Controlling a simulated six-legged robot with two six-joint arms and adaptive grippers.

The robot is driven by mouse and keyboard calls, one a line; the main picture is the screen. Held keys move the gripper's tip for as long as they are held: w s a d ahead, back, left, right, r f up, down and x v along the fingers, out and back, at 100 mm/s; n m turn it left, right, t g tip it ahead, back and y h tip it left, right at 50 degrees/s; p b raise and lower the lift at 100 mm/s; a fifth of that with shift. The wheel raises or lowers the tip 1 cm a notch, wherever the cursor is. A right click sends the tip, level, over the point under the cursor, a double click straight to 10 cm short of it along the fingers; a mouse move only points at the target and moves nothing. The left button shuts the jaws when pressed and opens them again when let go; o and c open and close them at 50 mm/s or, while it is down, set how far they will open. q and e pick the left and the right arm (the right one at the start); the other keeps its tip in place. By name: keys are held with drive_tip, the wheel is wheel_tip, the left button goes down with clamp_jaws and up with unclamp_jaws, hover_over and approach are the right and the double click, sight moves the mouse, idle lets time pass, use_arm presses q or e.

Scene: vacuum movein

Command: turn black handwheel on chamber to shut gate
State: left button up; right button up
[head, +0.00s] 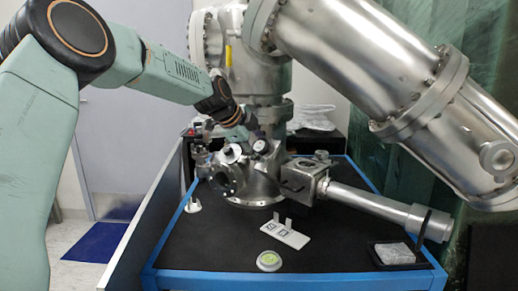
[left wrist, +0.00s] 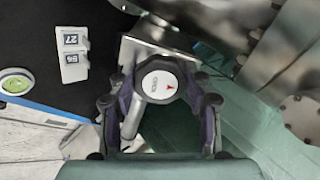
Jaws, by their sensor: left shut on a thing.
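The black handwheel (left wrist: 160,84) shows in the left wrist view as a round knob with a dark rim and a pale cap bearing a red triangle. My left gripper (left wrist: 160,98) is shut on it, with one finger on each side. In the head view my left gripper (head: 245,127) is at the steel chamber (head: 255,186), among its upper fittings. The handwheel cannot be made out clearly there. A steel block (head: 311,181) with a long tube (head: 372,202) sits on the chamber's right side. My right gripper is not in view.
The chamber stands on a black-topped bench with a blue edge (head: 290,284). A white numbered card (head: 284,234) and a round green-centred piece (head: 269,261) lie in front. A small black tray (head: 394,254) is at the right. Large steel pipework (head: 360,70) hangs over the bench.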

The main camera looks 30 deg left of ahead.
use_arm(q)
drive_tip(key=shift+m, duration=0.5)
drive_tip(key=o, duration=1.2)
drive_tip(key=shift+c, duration=0.2)
drive_tip(key=v, duration=1.2)
drive_tip(key=shift+s+f, duration=0.1)
drive_tip(key=shift+s, duration=0.05)
